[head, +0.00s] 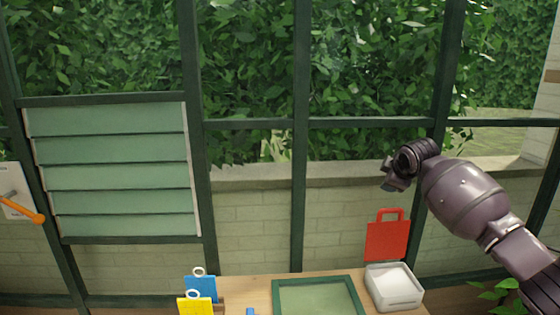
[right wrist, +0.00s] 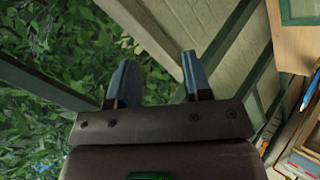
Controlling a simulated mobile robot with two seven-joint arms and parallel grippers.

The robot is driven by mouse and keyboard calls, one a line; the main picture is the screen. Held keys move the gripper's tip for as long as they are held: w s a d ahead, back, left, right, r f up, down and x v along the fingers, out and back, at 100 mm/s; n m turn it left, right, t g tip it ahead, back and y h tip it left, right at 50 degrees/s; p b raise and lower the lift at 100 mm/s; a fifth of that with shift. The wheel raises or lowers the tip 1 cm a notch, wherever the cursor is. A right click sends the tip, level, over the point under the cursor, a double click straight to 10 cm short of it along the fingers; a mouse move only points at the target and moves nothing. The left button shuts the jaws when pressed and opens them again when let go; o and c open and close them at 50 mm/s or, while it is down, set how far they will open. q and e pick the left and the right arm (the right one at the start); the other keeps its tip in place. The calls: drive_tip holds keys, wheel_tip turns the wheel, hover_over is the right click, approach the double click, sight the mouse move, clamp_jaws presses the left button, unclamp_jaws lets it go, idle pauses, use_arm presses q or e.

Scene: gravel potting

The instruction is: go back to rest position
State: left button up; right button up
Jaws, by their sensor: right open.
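My right gripper (head: 394,183) is raised in front of the window at the right of the head view, above the red bag-shaped item and the white container. In the right wrist view its two fingers (right wrist: 158,85) stand apart with nothing between them. My left gripper is outside both views.
The wooden table (head: 245,290) holds a green-framed tray (head: 278,297), a white container (head: 393,287), and blue (head: 201,287) and yellow (head: 195,306) tags. The red bag-shaped item (head: 387,241) stands behind the container. A louvred panel (head: 110,170) and orange handle (head: 30,212) are at left.

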drive_tip(key=s+a+f+m+t+y+p, duration=0.1)
drive_tip(key=s+a+f+m+t+y, duration=0.15)
drive_tip(key=s+a+f, duration=0.4)
drive_tip(key=s+a+f+m+t+y, duration=0.2)
drive_tip(key=s+a+f+m+t, duration=0.15)
drive_tip(key=s+f, duration=0.5)
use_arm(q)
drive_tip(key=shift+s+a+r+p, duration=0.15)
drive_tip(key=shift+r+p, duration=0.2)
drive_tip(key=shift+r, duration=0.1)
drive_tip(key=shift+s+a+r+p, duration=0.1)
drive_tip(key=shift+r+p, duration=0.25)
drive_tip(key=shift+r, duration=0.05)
use_arm(e)
drive_tip(key=s+d+f+m+g+h, duration=0.1)
drive_tip(key=s+f, duration=0.5)
drive_tip(key=s, duration=0.7)
drive_tip(key=s+d+f+m+g+h, duration=0.2)
drive_tip(key=s+f, duration=0.4)
drive_tip(key=s, duration=0.8)
drive_tip(key=s+d+f+m+g+h, duration=0.1)
drive_tip(key=s+d+f+m, duration=0.1)
drive_tip(key=s+f, duration=0.5)
drive_tip(key=s+d, duration=0.1)
drive_tip(key=s, duration=0.5)
drive_tip(key=shift+s+d+m, duration=0.15)
drive_tip(key=shift+d+m, duration=0.05)
drive_tip(key=shift+m, duration=0.1)
